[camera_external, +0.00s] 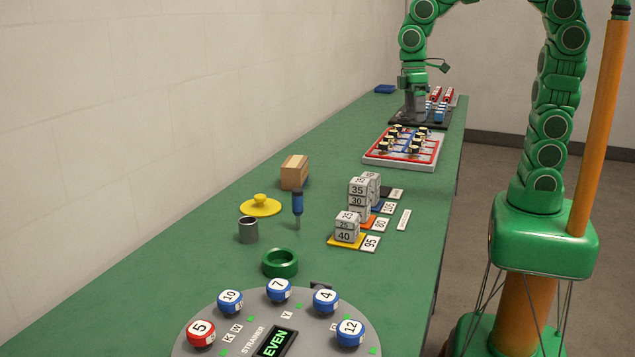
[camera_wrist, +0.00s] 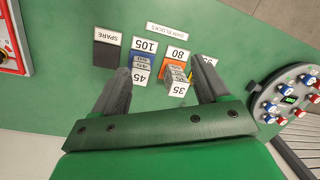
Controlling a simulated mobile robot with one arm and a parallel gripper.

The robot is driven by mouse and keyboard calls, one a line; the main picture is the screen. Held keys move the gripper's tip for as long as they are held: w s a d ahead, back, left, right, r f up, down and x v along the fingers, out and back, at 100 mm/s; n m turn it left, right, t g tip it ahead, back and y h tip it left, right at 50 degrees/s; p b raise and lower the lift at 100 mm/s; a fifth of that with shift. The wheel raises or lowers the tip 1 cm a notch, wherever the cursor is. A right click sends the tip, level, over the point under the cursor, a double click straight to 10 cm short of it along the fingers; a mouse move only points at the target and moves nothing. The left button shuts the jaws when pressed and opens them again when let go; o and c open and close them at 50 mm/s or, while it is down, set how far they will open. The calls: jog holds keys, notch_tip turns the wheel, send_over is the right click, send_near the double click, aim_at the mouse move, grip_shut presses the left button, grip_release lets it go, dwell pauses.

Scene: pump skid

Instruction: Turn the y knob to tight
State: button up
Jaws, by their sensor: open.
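The grey round strainer panel (camera_external: 215,340) is at the near end of the bench, with several numbered red and blue knobs and a display reading "EVEN" (camera_external: 275,343). A "Y" label (camera_external: 287,314) lies below the blue knob 7 (camera_external: 279,290) and left of the blue knob 4 (camera_external: 325,301); I cannot tell for sure which knob it names. In the wrist view the panel (camera_wrist: 256,104) is at the right edge, its labels too small to read.
Shim blocks (camera_external: 347,228) stand on the bench between panel and gripper. A green ring (camera_external: 280,263), grey cup (camera_external: 248,230), yellow lid (camera_external: 261,206), blue-handled tool (camera_external: 297,205) and wooden block (camera_external: 294,172) stand left. A red-edged tray (camera_external: 377,159) is farther back.

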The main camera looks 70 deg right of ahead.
jog(key=w+a+f+n+t+y, duration=0.15)
jog(key=w+a+n, duration=0.25)
jog(key=w+a, duration=0.7)
jog(key=w+a+f+n+h, duration=0.1)
jog(key=w+a+f+n, duration=0.2)
jog(key=w+a, duration=0.85)
jog(key=n+g+y, duration=0.1)
jog(key=n+y, duration=0.2)
jog(key=n, duration=0.5)
send_near(279, 284)
jog(key=f, duration=0.1)
jog(key=shift+a+x, duration=0.2)
jog(key=shift+x, duration=3.7)
jog(key=shift+r, duration=0.1)
jog(key=c, duration=1)
jog(key=shift+c, duration=0.2)
